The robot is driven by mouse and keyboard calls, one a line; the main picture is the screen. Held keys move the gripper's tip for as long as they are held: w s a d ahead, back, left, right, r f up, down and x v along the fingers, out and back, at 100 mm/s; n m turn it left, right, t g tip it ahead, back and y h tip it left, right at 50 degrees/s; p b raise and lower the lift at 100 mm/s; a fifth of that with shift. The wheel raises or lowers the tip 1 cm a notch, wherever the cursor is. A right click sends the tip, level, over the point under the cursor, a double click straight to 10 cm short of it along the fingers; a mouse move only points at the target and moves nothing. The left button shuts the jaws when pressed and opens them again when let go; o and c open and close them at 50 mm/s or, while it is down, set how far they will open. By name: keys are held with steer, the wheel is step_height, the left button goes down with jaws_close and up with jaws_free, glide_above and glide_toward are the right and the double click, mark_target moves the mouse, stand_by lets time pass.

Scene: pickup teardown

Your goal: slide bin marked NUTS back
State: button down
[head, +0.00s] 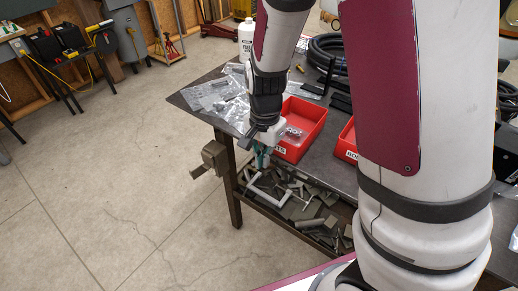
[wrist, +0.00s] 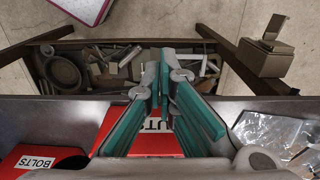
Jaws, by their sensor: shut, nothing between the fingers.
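The red NUTS bin (head: 303,124) stands at the front edge of the dark table, its white label partly hidden behind my gripper in the head view. In the wrist view the bin's red front (wrist: 158,145) shows between and behind the fingers, with the letters "UTS" readable. My gripper (head: 260,158) has teal finger pads and points down just in front of the bin's front wall, at the table edge. It is shut and empty. I cannot tell whether the fingers touch the bin. A small clear bag lies inside the bin.
A red BOLTS bin (wrist: 38,160) stands beside it. Clear bags (head: 222,95) lie on the table to its left. A vise (head: 212,158) juts from the table's side. A lower shelf (wrist: 75,68) holds metal scrap. A white bottle (head: 246,38) stands at the back.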

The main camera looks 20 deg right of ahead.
mark_target(288, 140)
steer(key=shift+w+d+r, duration=0.1)
steer(key=shift+w+d, duration=0.25)
steer(key=shift+d, duration=0.2)
steer(key=shift+w+d, duration=0.35)
steer(key=shift+d, duration=0.2)
steer(key=shift+w, duration=0.1)
steer(key=w+d, duration=0.2)
steer(key=w+d+b, duration=0.1)
steer(key=d, duration=0.2)
steer(key=w+d+b, duration=0.1)
steer(key=w+d, duration=0.1)
steer(key=d, duration=0.1)
steer(key=shift+w, duration=0.35)
